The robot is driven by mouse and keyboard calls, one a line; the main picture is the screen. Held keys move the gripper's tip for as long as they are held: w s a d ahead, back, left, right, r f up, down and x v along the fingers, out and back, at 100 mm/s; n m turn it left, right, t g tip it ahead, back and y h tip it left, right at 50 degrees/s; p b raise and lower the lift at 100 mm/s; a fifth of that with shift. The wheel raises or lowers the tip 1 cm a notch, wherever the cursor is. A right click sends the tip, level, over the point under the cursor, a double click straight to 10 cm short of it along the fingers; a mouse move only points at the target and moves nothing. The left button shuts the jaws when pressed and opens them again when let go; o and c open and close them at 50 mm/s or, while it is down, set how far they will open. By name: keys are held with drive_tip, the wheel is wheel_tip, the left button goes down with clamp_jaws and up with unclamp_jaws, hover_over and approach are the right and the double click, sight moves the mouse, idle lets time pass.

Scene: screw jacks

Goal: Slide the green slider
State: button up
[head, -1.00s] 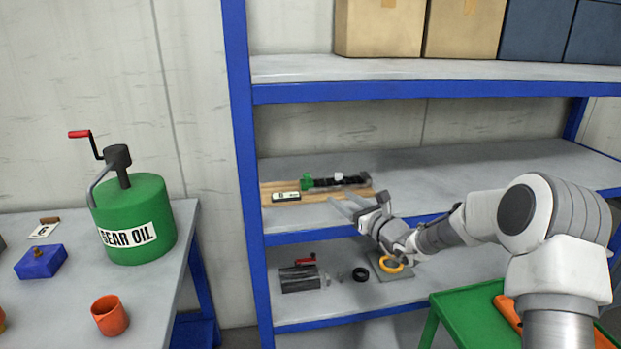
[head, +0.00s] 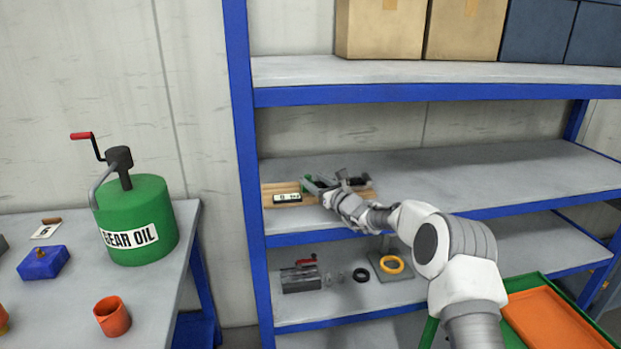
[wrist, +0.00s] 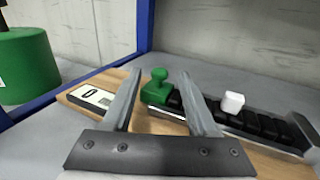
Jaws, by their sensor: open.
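The green slider (wrist: 157,86) sits at the left end of a dark rail (wrist: 250,118) on a wooden board (wrist: 78,89). In the head view my gripper (head: 322,185) reaches over the board and mostly hides the slider. A white block (wrist: 232,102) stands on the rail to the right of the slider. A small display (wrist: 91,96) lies on the board left of the slider.
The board lies on the middle shelf (head: 480,170) near the blue left post (head: 243,150). A crank device (head: 300,277), a black ring (head: 361,274) and a yellow ring (head: 391,264) are on the shelf below. The middle shelf's right side is clear.

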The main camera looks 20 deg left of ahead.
drive_tip(key=shift+x, duration=1.05)
clamp_jaws()
idle(0.9)
